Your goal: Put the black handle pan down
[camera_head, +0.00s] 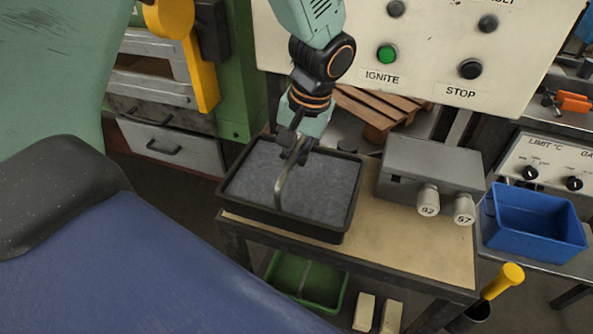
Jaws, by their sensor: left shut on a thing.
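The black handle pan (286,224) is a shallow rectangular tray with a grey, grainy inside. It is at the left end of a tan-topped table (420,236). A bent metal handle (281,190) arches over its middle. My left gripper (296,153) comes down from above and is shut on this handle near its top. The pan looks about level. I cannot tell whether its underside rests on the table or is slightly above it. My right gripper is not in view.
A blue bin (532,220) stands further right. A green tray (306,284) and pale blocks (377,313) are below. A panel with a green IGNITE button (387,55) stands behind. Bare tabletop lies in front of the box.

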